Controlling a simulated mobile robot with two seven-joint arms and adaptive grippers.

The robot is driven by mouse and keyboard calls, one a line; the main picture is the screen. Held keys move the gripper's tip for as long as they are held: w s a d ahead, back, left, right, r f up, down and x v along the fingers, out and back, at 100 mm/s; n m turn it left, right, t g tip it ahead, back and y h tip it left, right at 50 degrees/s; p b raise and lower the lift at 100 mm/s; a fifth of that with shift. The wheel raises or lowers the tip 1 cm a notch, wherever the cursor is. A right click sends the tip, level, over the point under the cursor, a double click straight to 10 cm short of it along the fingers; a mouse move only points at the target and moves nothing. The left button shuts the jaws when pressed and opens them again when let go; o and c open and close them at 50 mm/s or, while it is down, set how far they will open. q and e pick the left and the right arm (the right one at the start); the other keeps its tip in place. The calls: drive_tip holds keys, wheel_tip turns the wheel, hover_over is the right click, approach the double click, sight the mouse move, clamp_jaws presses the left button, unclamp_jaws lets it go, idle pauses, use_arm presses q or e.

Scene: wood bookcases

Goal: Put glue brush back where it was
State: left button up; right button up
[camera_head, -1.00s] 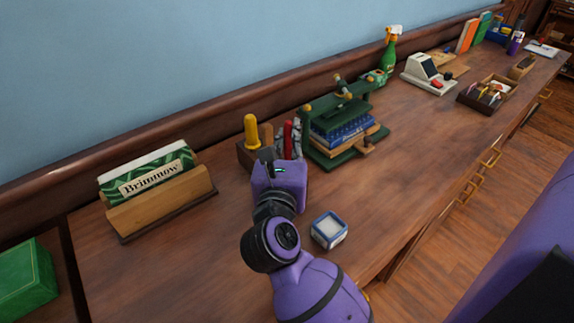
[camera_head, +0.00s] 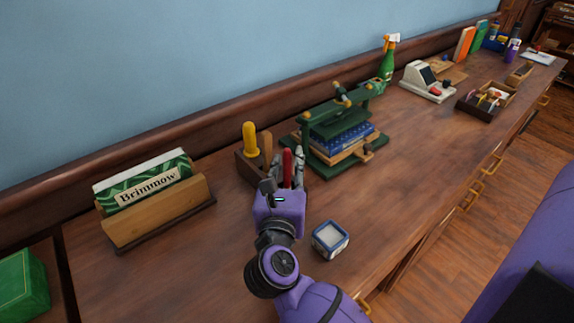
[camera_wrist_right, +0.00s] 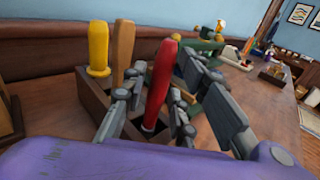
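The red-handled tool (camera_wrist_right: 160,80), which I take to be the glue brush, stands slightly tilted over the front right of the wooden tool holder (camera_wrist_right: 95,98). Its lower end appears to enter a slot. In the head view the red handle (camera_head: 287,168) rises above my right gripper (camera_head: 283,180). The holder also bears a yellow-handled tool (camera_head: 250,140) and a wooden-handled tool (camera_head: 266,148). My left gripper is out of view.
A green book press (camera_head: 330,165) stands right behind the holder. A small blue-and-white box (camera_head: 330,238) sits right of my forearm. The Brimmow stand (camera_head: 160,212) is at left. Bare desk (camera_head: 420,150) lies to the right.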

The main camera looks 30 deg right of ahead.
drive_tip(key=shift+r, duration=0.2)
drive_tip(key=shift+s+a, duration=0.15)
use_arm(q)
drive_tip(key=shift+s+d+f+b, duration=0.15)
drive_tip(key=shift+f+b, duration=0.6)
drive_tip(key=shift+b, duration=0.2)
use_arm(e)
drive_tip(key=v, duration=1.1)
drive_tip(key=shift+s+a, duration=0.15)
drive_tip(key=shift+s, duration=0.1)
